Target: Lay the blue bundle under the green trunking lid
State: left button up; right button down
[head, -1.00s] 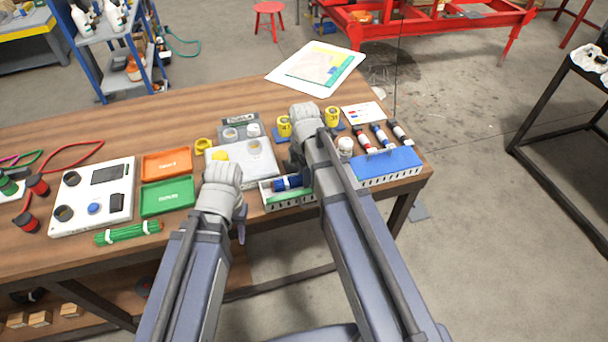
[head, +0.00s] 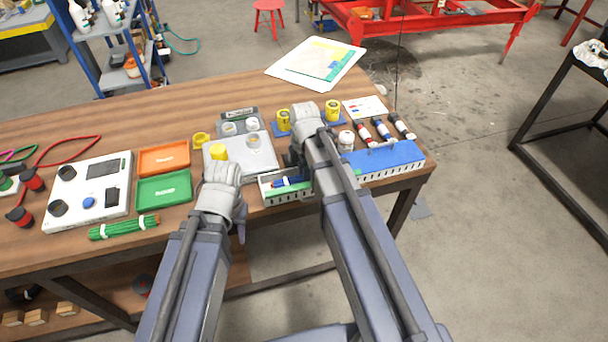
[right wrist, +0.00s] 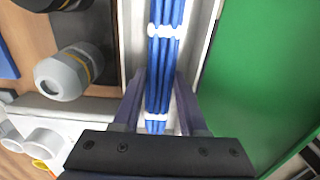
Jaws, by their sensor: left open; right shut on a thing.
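The blue bundle (right wrist: 160,65) is a set of blue strands with white ties. My right gripper (right wrist: 158,112) is shut on it, with one finger on each side. The bundle lies along a white open channel in the right wrist view, and its end shows in the slotted white trunking (head: 287,199) in the head view (head: 284,182). Whether it touches the bottom I cannot tell. The green trunking lid (right wrist: 265,80) is a broad panel beside the channel, not over the bundle. My left gripper (head: 240,229) is open and empty at the table's front edge, its fingers mostly hidden.
A blue-lidded trunking (head: 385,160) stands right of the white one. A green tray (head: 163,190), an orange tray (head: 164,160) and a green bundle (head: 124,227) lie to the left.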

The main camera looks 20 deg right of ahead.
jog(key=shift+f+b, duration=0.35)
jog(key=shift+f, duration=0.1)
jog(key=shift+c, duration=1.8)
grip_release()
jog(key=shift+r, duration=0.1)
notch_tip(320, 180, up, 8)
jog(key=p, duration=0.8)
jog(key=shift+f, duration=0.2)
